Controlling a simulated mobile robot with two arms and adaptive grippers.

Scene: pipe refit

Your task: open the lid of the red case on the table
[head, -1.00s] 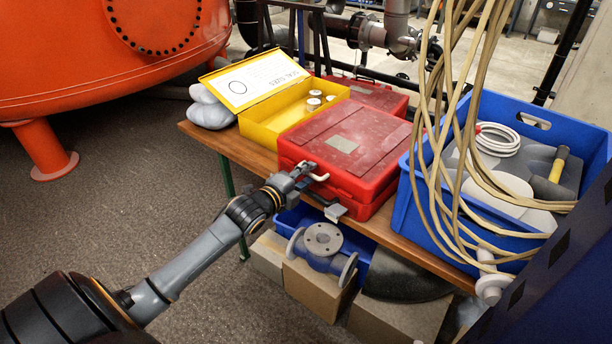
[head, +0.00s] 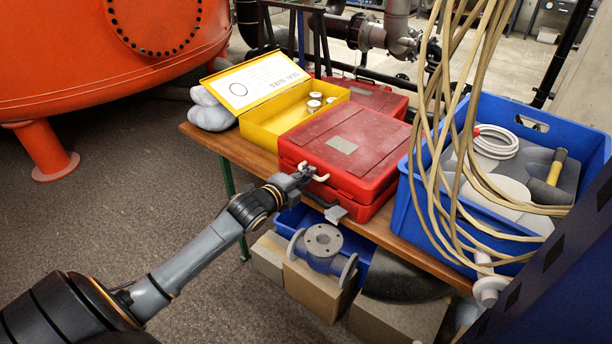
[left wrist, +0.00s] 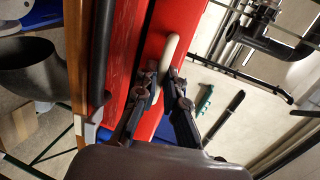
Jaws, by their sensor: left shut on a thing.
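The red case (head: 365,190) lies on the wooden table with its lid (head: 342,141) down, a grey label on top. My left gripper (head: 306,175) is at the front left of the case, shut on a pale lid handle (left wrist: 171,50). In the left wrist view its two dark fingers (left wrist: 162,82) stand either side of this handle against the red front. The case's dark carrying handle (left wrist: 101,60) runs beside them. The fingers partly hide the lower end of the pale handle. My right gripper is not in view.
An open yellow seal case (head: 262,122) stands left of the red case, a second red case (head: 378,98) behind. A blue crate (head: 425,215) is close on the right, with tan cables (head: 437,120) hanging before it.

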